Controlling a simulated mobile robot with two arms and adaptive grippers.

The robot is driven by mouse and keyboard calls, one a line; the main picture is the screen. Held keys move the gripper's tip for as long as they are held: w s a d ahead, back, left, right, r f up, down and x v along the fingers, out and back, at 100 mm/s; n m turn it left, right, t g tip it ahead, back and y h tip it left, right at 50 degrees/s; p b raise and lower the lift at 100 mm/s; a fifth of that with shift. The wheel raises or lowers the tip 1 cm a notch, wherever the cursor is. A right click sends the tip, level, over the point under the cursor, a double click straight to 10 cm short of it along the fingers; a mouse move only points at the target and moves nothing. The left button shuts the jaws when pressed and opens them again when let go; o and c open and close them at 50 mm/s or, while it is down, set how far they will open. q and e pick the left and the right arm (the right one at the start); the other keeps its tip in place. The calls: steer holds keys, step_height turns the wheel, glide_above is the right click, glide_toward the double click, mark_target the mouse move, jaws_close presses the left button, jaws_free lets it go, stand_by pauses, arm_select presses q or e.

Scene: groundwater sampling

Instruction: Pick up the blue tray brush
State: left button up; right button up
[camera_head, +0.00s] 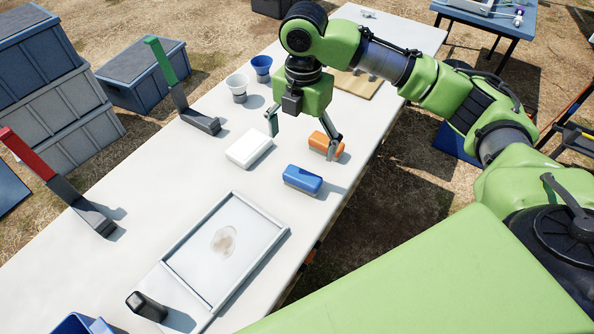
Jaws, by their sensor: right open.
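The blue tray brush (303,180) lies on the white table, a blue block-like body with a lighter lower edge. My left gripper is not in view.
A shallow tray (190,262) with a brownish stain lies in front. A white cup (238,88) and a blue cup (262,68) stand behind. Green-topped (161,60) and red-topped (27,153) uprights stand along the left edge. Grey crates (50,100) stand on the ground.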

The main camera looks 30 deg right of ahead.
glide_above(302, 176)
steer(key=f, duration=0.7)
steer(key=shift+w+d+f, duration=0.1)
steer(key=shift+w+f, duration=0.1)
steer(key=shift+f, duration=0.15)
steer(key=shift+s+f, duration=0.2)
steer(key=shift+f, duration=2.55)
steer(key=c, duration=1.2)
